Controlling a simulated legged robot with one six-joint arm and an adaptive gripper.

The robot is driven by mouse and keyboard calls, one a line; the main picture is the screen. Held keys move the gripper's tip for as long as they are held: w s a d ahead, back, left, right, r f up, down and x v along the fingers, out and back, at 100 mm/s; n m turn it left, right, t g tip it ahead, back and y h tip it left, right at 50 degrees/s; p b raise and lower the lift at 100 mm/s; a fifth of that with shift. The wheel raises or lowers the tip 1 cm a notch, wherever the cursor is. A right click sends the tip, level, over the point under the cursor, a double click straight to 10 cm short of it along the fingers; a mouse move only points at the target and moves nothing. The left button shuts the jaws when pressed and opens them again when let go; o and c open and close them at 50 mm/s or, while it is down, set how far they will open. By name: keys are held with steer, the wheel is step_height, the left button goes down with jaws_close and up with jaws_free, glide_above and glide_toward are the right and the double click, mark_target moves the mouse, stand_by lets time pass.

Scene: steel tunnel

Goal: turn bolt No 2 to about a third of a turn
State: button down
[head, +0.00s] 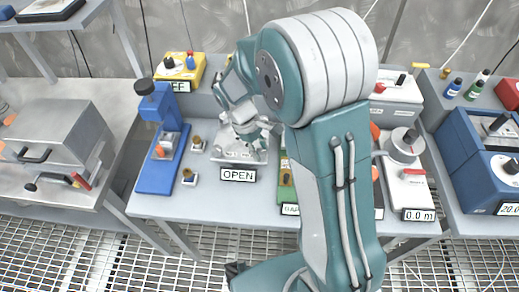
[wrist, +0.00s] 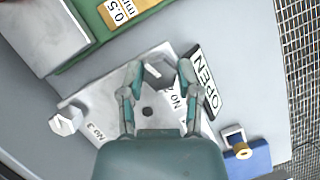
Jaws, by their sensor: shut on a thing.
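A light grey plate (wrist: 92,100) lies on the bench with several hex bolts and printed number labels; it also shows in the head view (head: 231,156). My gripper (wrist: 158,74) has its two fingers on either side of a grey hex bolt head (wrist: 158,71) and is shut on it. The label beside this bolt begins with "No" and my finger partly hides its number. Another bolt (wrist: 66,120) stands free at the plate's left, near the label "No 3". A sign (head: 238,175) in front of the plate reads OPEN. In the head view my gripper (head: 250,146) is over the plate.
A blue device (head: 158,160) with a black knob and small brass-coloured parts (head: 188,176) stand to the left. A yellow box (head: 181,72) is behind.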

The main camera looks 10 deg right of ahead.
steer(key=m+y, duration=0.1)
steer(key=m, duration=0.2)
steer(key=m+g+y, duration=0.1)
steer(key=m, duration=0.1)
steer(key=shift+w+m, duration=0.15)
steer(key=shift+m, duration=0.25)
steer(key=shift+d+m+y, duration=0.1)
steer(key=shift+m+y, duration=0.8)
steer(key=shift+m, duration=1.3)
steer(key=shift+c, duration=1.5)
jaws_free()
steer(key=v, duration=1.2)
steer(key=shift+w, duration=0.15)
